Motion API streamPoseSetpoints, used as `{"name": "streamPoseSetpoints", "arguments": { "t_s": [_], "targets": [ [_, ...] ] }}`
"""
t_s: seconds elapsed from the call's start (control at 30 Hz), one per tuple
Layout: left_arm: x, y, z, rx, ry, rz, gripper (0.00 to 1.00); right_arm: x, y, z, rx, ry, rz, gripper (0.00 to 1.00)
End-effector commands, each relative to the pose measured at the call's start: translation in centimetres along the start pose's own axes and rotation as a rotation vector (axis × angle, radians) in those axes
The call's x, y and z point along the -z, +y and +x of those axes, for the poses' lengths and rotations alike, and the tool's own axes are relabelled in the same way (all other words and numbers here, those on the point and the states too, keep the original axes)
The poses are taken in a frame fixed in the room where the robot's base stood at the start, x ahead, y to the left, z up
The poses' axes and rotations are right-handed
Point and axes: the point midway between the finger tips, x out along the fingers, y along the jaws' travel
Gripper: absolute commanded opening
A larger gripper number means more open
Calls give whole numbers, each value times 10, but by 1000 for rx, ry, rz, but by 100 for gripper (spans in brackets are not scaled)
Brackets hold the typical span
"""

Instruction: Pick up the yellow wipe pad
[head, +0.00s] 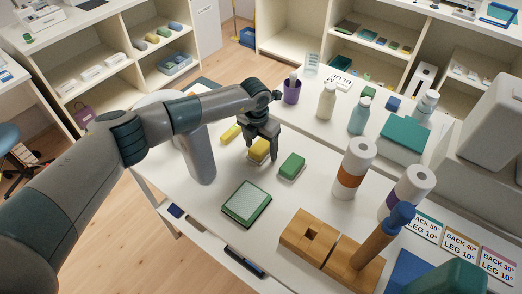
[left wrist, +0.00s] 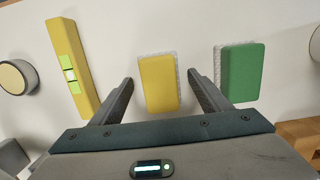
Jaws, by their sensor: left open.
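The yellow wipe pad (head: 258,148) lies on the white table, under my left gripper in the head view. In the left wrist view the yellow wipe pad (left wrist: 158,82) shows a yellow top and a pale textured edge. My left gripper (head: 262,150) points down over it. Its jaws (left wrist: 160,88) are open, with one finger to each side of the pad's near part and visible gaps between. Part of the pad is hidden by the gripper in the head view. My right gripper is not in view.
A green pad (head: 291,166) lies just right of the yellow one. A yellow bar (left wrist: 72,66) with a level-like window lies to the left.

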Motion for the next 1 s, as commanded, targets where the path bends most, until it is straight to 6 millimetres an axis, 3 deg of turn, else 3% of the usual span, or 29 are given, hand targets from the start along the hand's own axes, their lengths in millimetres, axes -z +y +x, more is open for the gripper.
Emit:
{"name": "streamPoseSetpoints", "arguments": {
  "t_s": [0.17,0.33,0.77,1.0],
  "targets": [
    [0,0,1,0,0,0,68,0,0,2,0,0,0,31],
    [0,0,1,0,0,0,27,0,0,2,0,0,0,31],
    [0,0,-2,0,0,0,26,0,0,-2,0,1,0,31],
    [-3,0,-21,-1,-2,1,26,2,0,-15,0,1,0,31]
  ]
}}
